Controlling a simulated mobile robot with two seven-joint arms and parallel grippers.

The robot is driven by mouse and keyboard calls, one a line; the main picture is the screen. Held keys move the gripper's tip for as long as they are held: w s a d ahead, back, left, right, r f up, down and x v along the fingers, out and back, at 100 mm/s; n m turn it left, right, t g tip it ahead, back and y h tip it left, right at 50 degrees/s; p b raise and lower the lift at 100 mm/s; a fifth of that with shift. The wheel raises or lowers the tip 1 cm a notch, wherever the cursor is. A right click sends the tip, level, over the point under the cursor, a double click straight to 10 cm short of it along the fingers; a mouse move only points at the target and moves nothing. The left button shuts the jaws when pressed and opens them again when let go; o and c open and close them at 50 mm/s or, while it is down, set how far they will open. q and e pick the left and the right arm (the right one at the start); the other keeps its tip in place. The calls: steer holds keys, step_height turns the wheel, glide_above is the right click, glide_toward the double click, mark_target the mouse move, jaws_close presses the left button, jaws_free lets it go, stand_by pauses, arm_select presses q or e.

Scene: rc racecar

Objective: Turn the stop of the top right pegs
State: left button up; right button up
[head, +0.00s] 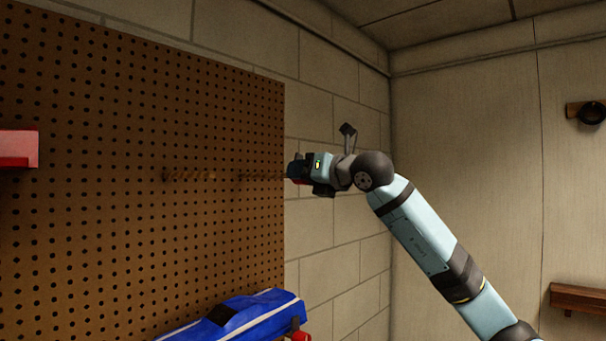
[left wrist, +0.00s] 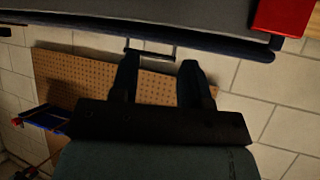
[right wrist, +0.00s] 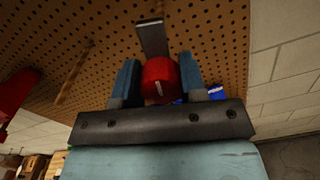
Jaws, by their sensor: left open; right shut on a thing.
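In the right wrist view, a round red stop (right wrist: 160,80) with a pale line on its face sits between the fingers of my right gripper (right wrist: 158,84). The fingers are shut on it from both sides. A grey flat peg-like piece (right wrist: 153,38) shows just beyond it, near the pegboard (right wrist: 210,30). In the head view, my right gripper (head: 297,171) is at the right edge of the pegboard (head: 140,110). In the left wrist view, my left gripper (left wrist: 157,75) is open and empty, its fingers apart. My left arm is out of the head view.
A blue car body (head: 240,318) with white stripes is low by the pegboard. A red piece (head: 18,150) shows at the left edge. A wooden shelf (head: 577,298) is on the right wall. Free room lies before the upper pegboard.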

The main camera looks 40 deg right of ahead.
steer(key=shift+n+b, duration=0.45)
steer(key=shift+n, duration=1.35)
steer(key=o, duration=0.9)
